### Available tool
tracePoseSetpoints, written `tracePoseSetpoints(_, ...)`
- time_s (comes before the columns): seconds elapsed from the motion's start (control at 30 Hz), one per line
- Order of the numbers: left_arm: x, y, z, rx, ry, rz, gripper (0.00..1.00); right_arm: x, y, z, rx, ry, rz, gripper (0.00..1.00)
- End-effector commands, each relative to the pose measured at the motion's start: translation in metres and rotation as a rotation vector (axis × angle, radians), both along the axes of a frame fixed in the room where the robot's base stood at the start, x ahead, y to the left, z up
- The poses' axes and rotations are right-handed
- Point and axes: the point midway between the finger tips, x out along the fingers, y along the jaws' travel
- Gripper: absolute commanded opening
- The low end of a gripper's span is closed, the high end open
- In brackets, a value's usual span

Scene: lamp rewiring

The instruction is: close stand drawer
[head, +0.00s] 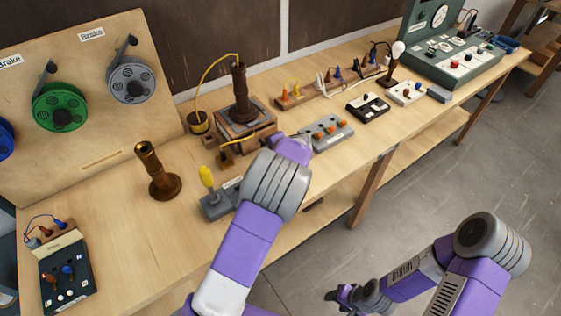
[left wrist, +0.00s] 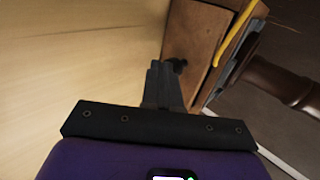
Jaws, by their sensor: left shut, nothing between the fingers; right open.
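The wooden stand (head: 246,136) sits on the workbench, with a dark brown lamp column (head: 240,95) upright on it. In the left wrist view its brown wooden front (left wrist: 197,38) carries a small dark knob (left wrist: 180,66). I cannot tell how far the drawer is out. My left gripper (left wrist: 164,82) is shut and empty, its fingertips close beside the knob; contact is unclear. In the head view its purple hand (head: 291,149) is right of the stand, fingers hidden. My right gripper (head: 346,297) is open and empty, low off the bench's front.
A second brown column (head: 158,172) stands on the bench to the left. A grey box with a yellow lever (head: 208,180) and a grey box with orange switches (head: 328,133) flank my left arm. A yellow wire (left wrist: 238,36) runs beside the stand.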

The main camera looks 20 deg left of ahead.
Motion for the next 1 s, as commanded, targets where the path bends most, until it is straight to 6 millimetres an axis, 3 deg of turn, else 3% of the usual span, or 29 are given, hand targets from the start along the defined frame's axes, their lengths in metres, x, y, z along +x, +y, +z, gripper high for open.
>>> tracePoseSetpoints(0.2,0.011,0.014,0.0,0.001,0.0,-0.002,0.0,0.0,0.0,0.0,0.0,0.0,0.0,0.52)
tracePoseSetpoints(0.57,0.011,0.015,0.002,0.004,-0.004,-0.002,0.0,0.0,0.0,-0.001,0.0,0.0,0.0,0.52)
tracePoseSetpoints(0.67,0.009,0.008,0.002,0.004,-0.005,-0.005,0.0,0.0,0.0,-0.004,0.0,0.0,0.0,0.52)
tracePoseSetpoints(0.87,-0.006,-0.028,-0.001,0.0,-0.003,-0.017,0.0,0.0,0.0,-0.018,0.0,0.0,0.0,0.52)
tracePoseSetpoints(1.0,-0.022,-0.048,0.028,-0.002,-0.003,-0.016,0.0,0.0,0.0,-0.009,0.0,0.0,0.0,0.52)
